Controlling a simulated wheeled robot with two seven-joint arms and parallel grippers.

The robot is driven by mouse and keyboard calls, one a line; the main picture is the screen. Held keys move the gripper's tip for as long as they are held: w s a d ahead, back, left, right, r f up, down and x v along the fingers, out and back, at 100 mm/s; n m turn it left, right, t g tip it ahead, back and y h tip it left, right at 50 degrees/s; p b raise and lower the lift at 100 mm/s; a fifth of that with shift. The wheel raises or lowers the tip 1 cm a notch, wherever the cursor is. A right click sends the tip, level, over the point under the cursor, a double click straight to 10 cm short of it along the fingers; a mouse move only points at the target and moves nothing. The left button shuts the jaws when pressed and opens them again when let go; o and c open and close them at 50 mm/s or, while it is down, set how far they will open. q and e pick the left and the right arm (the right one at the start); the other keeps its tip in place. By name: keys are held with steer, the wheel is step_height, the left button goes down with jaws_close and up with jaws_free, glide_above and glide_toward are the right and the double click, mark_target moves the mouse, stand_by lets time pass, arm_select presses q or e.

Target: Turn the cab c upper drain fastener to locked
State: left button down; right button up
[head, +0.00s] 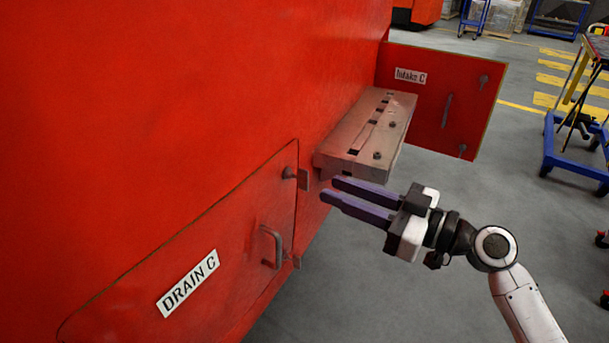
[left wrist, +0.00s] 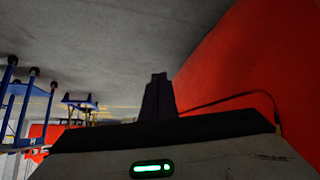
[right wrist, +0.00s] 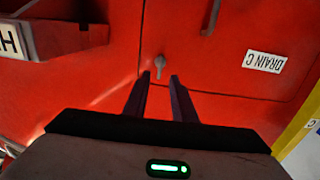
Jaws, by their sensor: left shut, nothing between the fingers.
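The Drain C door (head: 235,235) is shut on the red cab side, its label (head: 188,284) at lower left. The upper drain fastener (head: 289,173), a small dark knob, is at the door's upper right corner. It also shows in the right wrist view (right wrist: 160,63), just beyond the fingertips. My right gripper (head: 329,188) is open and empty, its two purple fingers pointing at the cab right of the fastener. In the right wrist view its fingers (right wrist: 160,78) stand apart, not visibly touching it. My left gripper (left wrist: 158,78) is shut and empty, seen only in its wrist view.
The door has a bar handle (head: 272,247) and a lower fastener (head: 297,262). A grey step block (head: 350,165) juts from the cab just above my right gripper. Behind it the Intake C door (head: 443,100) stands out from the cab. A blue cart (head: 575,160) is far right.

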mark_target(305, 190)
steer(key=p+x, duration=0.1)
steer(key=x, duration=0.7)
steer(key=shift+c, duration=0.2)
jaws_close()
